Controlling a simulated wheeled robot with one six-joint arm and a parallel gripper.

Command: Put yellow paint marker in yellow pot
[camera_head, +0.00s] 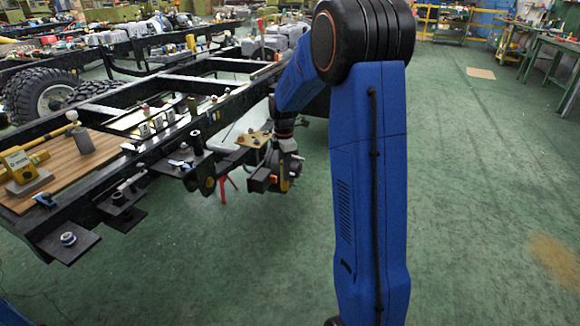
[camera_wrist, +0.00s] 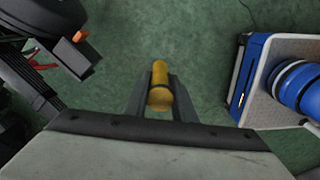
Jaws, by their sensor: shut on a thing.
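The yellow paint marker (camera_wrist: 159,90) is between the two fingers of my gripper (camera_wrist: 160,98) in the wrist view. My gripper is shut on it, with green floor behind. In the head view my gripper (camera_head: 270,180) is beside the chassis frame, partly hidden by my own blue arm, and a small yellow spot shows near it. I cannot make out a yellow pot for certain. A yellow block-like item (camera_head: 18,165) sits on the wooden board (camera_head: 75,168) at the left.
The black chassis frame (camera_head: 225,108) carries small parts and brackets along its near rail. A grey jar (camera_head: 83,141) stands on the board. A large tyre (camera_head: 38,97) is at the left. Open green floor (camera_head: 480,190) lies to the right. Workbenches (camera_head: 548,55) stand far right.

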